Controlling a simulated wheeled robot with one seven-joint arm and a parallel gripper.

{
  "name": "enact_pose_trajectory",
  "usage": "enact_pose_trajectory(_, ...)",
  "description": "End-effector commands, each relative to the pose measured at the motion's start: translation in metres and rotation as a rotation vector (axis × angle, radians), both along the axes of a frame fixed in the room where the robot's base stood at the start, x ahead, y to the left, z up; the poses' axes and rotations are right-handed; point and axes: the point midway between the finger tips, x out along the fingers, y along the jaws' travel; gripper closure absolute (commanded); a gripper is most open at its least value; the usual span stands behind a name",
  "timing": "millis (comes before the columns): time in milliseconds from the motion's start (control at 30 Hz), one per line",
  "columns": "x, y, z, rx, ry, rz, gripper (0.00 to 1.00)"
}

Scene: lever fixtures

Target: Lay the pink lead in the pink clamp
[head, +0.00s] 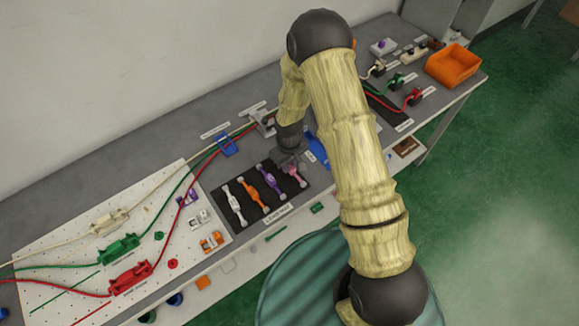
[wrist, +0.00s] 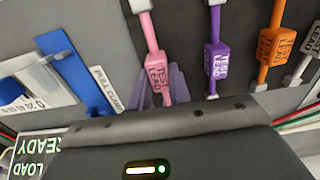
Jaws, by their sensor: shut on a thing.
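The pink lead (head: 294,173) lies at the right end of the dark lead mat (head: 231,224), beside the purple, orange and white leads. In the wrist view the pink lead (wrist: 158,68) runs down to the dark edge of my gripper body, its block showing printed text. My gripper (head: 288,157) is down at the far end of the pink lead, shut on it. I cannot make out a pink clamp in either view; small purple, white and orange clamps (head: 211,242) sit along the white pegboard's right edge.
The purple lead (head: 272,183) lies close to the left of the pink one. A blue part (head: 316,149) stands just right of my gripper. Red, green and white cables cross the bench behind. An orange bin (head: 454,65) is at the far right.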

Motion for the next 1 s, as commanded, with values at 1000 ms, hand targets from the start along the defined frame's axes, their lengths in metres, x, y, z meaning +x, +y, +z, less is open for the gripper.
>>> enact_pose_trajectory(1000, 0.0, 0.0, 0.083, 0.0, 0.0, 0.0, 1.0)
